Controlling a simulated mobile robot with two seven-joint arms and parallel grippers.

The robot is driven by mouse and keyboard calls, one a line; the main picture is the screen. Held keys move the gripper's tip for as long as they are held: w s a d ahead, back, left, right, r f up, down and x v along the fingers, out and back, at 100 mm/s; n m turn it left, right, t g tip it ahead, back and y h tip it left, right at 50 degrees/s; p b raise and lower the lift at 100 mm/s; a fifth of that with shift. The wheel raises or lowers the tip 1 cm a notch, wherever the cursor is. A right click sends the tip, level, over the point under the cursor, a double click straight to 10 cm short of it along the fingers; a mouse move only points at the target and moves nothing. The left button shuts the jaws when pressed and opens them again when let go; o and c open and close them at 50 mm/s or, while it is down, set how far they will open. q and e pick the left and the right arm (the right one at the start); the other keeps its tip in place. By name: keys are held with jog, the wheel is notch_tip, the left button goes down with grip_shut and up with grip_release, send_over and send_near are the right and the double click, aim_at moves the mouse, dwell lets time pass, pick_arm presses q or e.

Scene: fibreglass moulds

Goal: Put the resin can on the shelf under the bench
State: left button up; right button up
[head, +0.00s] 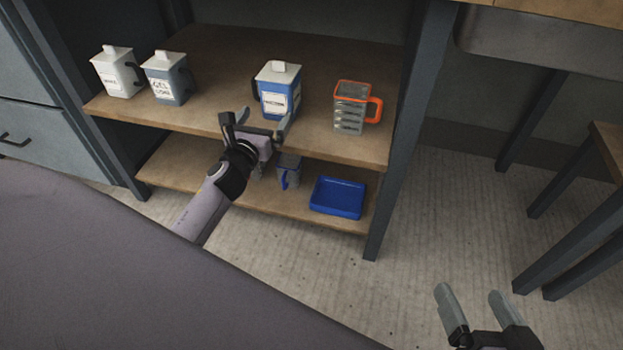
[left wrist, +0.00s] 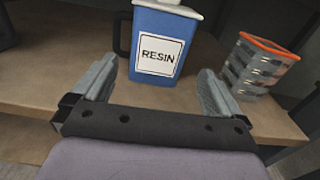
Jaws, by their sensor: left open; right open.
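The resin can (head: 277,92) is blue with a white lid and a white label. It stands upright on the upper wooden shelf (head: 215,108). In the left wrist view the can (left wrist: 160,45) reads RESIN and stands just beyond my left gripper's fingers, with its dark handle on the left. My left gripper (head: 258,122) is open and empty, in front of the can. The fingers (left wrist: 158,85) are on either side of the can's lower part in that view; I see no contact. My right gripper (head: 478,300) is open and empty over the floor. The lower shelf (head: 335,219) is partly hidden by my left arm.
A white can (head: 117,76) and a grey GEL COAT can (head: 167,84) stand at the upper shelf's left. An orange-handled clear container (head: 350,112) stands right of the resin can. The lower shelf holds a blue tray (head: 337,198) and a small grey-and-blue container (head: 289,168).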

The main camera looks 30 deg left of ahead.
pick_arm(q)
jog(key=s+d+n+g+h, duration=0.2)
jog(key=s+d+n+h, duration=0.3)
jog(key=s+d+n, duration=0.5)
jog(key=s+d+r+n+g+h, duration=0.1)
jog(key=s+d+n+g+h, duration=0.2)
jog(key=s+d+n+h, duration=0.3)
jog(key=s+d+n, duration=0.5)
jog(key=d+n, duration=0.7)
jog(key=n, duration=0.2)
jog(key=shift+s+d+r, duration=0.15)
jog(key=shift+d+r, duration=0.05)
jog(key=shift+d, duration=0.15)
pick_arm(e)
jog(key=shift+r, duration=0.1)
